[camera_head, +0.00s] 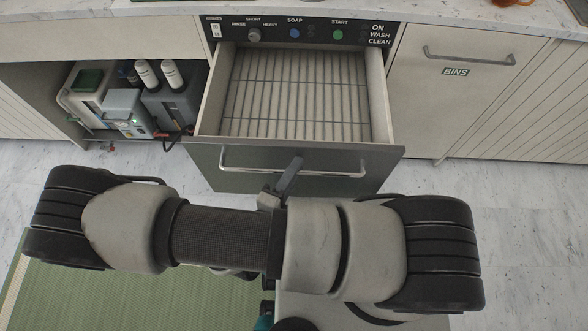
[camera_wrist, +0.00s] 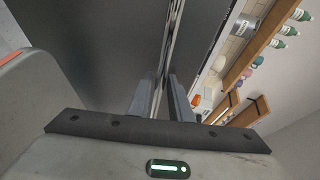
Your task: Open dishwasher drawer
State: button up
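The dishwasher drawer (camera_head: 386,105) is pulled well out from below its control panel (camera_head: 330,32). Its wire rack (camera_head: 295,95) shows and is empty. The front has a long metal bar handle (camera_head: 335,172). My gripper (camera_head: 290,172) is at the handle, left of the drawer front's right half; one finger shows across the bar and the rest is hidden by my arm. In the wrist view, the two fingers of my gripper (camera_wrist: 162,88) are close together, with the thin edge of the handle between them.
A closed cabinet marked BINS (camera_head: 455,90) is at right. The white counter (camera_head: 110,20) runs above. Marble floor (camera_head: 490,185) is clear at right; a green mat (camera_head: 80,295) lies at lower left.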

jog(key=v, duration=1.7)
jog(key=shift+s+r+p, duration=0.15)
jog(key=shift+s+p, duration=0.05)
jog(key=shift+p, duration=0.2)
jog(key=shift+a, duration=0.1)
